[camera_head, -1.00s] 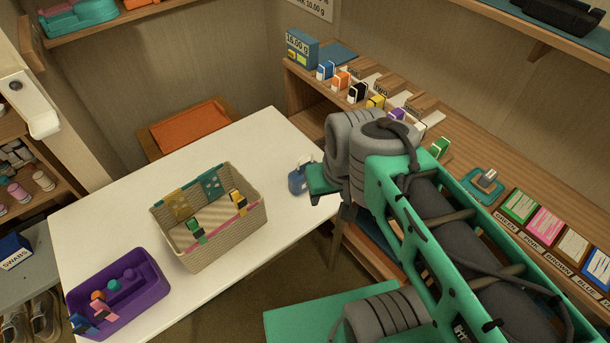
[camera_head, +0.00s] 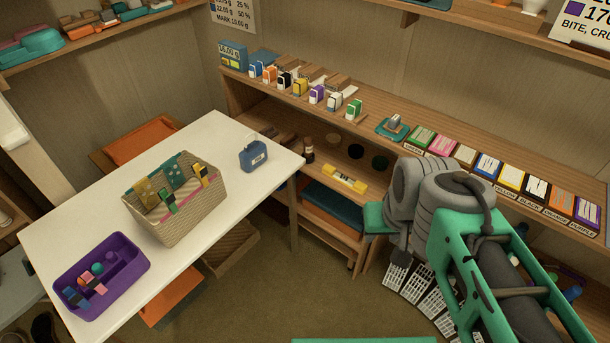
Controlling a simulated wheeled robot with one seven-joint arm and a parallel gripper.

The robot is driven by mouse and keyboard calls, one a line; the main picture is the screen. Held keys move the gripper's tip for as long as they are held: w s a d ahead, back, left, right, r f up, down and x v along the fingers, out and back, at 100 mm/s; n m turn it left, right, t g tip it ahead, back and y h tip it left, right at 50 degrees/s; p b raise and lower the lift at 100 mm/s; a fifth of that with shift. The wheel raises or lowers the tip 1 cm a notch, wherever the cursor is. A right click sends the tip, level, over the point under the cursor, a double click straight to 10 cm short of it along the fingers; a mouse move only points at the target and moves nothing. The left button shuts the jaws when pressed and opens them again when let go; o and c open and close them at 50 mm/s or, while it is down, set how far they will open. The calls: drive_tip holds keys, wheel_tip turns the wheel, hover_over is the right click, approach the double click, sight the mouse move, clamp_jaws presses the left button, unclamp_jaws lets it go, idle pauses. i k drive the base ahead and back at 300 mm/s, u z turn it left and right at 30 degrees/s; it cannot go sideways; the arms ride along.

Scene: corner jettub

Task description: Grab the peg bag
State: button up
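No object is plainly marked as the peg bag. A small blue bag-like item with a handle (camera_head: 253,156) stands on the white table near its right end. A beige woven basket (camera_head: 187,222) stands left of it with several pegs clipped on its rim. My arm, grey and green, reaches in from the lower right, well to the right of the table. My gripper's fingers cannot be made out. Nothing is seen held.
A purple tub (camera_head: 110,279) with small items sits at the table's near left end. A long wooden shelf unit (camera_head: 345,140) runs along the back wall with colored boxes on top. Open floor (camera_head: 290,285) lies between the table and my arm.

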sight(254, 154)
drive_tip(key=u, duration=1.25)
drive_tip(key=i, duration=0.9)
drive_tip(key=u, duration=0.45)
